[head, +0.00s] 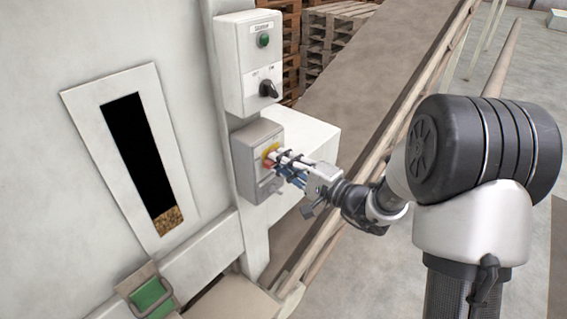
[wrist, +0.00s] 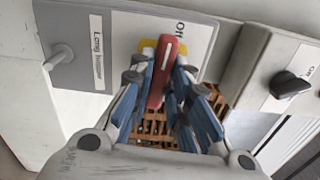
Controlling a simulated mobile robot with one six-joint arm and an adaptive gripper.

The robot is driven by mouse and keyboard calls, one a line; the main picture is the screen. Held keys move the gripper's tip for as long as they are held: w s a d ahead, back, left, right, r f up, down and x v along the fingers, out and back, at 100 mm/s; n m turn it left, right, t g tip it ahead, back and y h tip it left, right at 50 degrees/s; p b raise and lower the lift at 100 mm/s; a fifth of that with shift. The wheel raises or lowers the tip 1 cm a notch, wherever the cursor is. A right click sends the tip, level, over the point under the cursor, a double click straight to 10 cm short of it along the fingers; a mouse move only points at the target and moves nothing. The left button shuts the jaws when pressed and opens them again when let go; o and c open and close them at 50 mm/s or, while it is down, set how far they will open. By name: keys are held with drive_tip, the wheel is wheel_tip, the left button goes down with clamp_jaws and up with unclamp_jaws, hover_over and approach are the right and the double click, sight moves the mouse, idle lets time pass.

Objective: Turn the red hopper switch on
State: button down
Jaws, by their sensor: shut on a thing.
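The red hopper switch (wrist: 162,72) is a red handle with a white stripe on a yellow plate (wrist: 150,46). It is mounted on a grey box (head: 243,158), which also shows in the wrist view (wrist: 205,38). My gripper (wrist: 168,80) has its blue-padded fingers on both sides of the red handle and is shut on it. In the head view my gripper (head: 284,164) reaches the box from the right and partly hides the switch.
A white box above carries a green button (head: 263,40) and a black knob (head: 268,89). A small lever (wrist: 58,57) sticks out of the grey box beside a label. A sight window (head: 140,150) is at left. A sloping conveyor (head: 370,60) runs behind my arm.

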drive_tip(key=shift+m+p, duration=0.55)
drive_tip(key=shift+m, duration=7.95)
drive_tip(key=c, duration=1.5)
unclamp_jaws()
drive_tip(key=shift+a, duration=0.1)
drive_tip(key=v, duration=1.2)
